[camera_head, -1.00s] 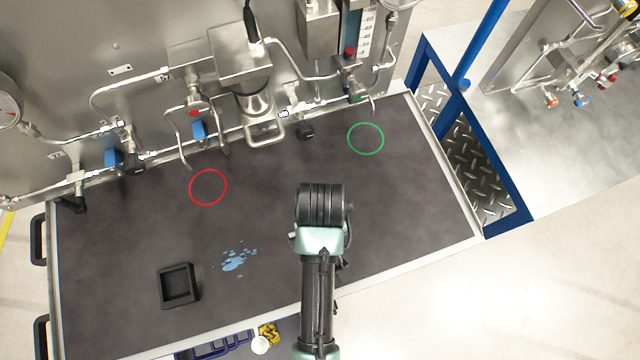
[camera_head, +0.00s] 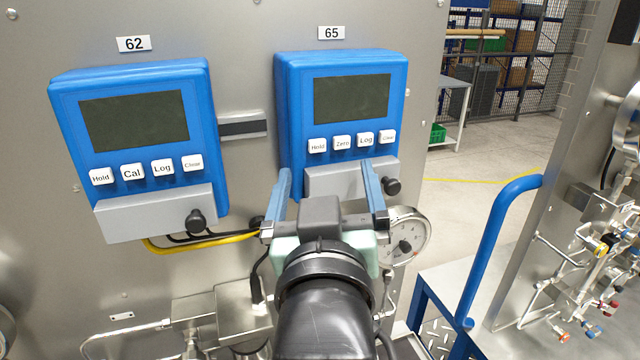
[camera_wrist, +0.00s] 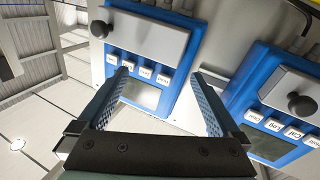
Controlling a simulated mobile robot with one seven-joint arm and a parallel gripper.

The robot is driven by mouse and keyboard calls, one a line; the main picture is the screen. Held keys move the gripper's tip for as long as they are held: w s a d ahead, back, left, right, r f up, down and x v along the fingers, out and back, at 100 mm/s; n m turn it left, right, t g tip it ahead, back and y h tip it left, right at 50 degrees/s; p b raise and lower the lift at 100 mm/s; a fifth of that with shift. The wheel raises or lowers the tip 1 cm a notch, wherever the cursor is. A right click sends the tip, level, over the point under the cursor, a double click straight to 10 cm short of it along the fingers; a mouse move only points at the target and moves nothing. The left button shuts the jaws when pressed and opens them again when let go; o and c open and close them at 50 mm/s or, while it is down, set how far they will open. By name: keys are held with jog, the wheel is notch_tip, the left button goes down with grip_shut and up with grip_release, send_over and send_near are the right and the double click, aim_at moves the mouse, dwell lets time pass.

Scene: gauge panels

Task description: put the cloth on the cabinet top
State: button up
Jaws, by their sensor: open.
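The cloth is in neither view now. The cabinet top is also out of view, apart from perhaps a small dark sliver at the bottom of the head view. My gripper (camera_head: 327,172) is raised in front of the wall panel, before the lower part of the blue instrument labelled 65 (camera_head: 342,88). Its two blue fingers are wide apart with nothing between them. In the wrist view my gripper (camera_wrist: 160,76) is also open and empty, with a blue instrument (camera_wrist: 147,95) seen upside down beyond it.
A second blue instrument, labelled 62 (camera_head: 134,120), is on the panel at left. A round gauge (camera_head: 404,238) sits right of my gripper. Steel pipework (camera_head: 125,335) runs below. A blue rail (camera_head: 497,240) stands at right, with open floor (camera_head: 470,200) behind it.

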jog(key=s+r+t, duration=0.4)
jog(key=s+r, duration=0.1)
jog(key=r, duration=0.5)
jog(key=s+r+m+t, duration=0.1)
jog(key=s+r+t, duration=0.3)
jog(key=r, duration=0.7)
jog(key=s, duration=0.2)
jog(key=shift+s+a+r+m+t, duration=0.2)
jog(key=shift+s+a+m+t, duration=0.1)
jog(key=shift+a, duration=0.05)
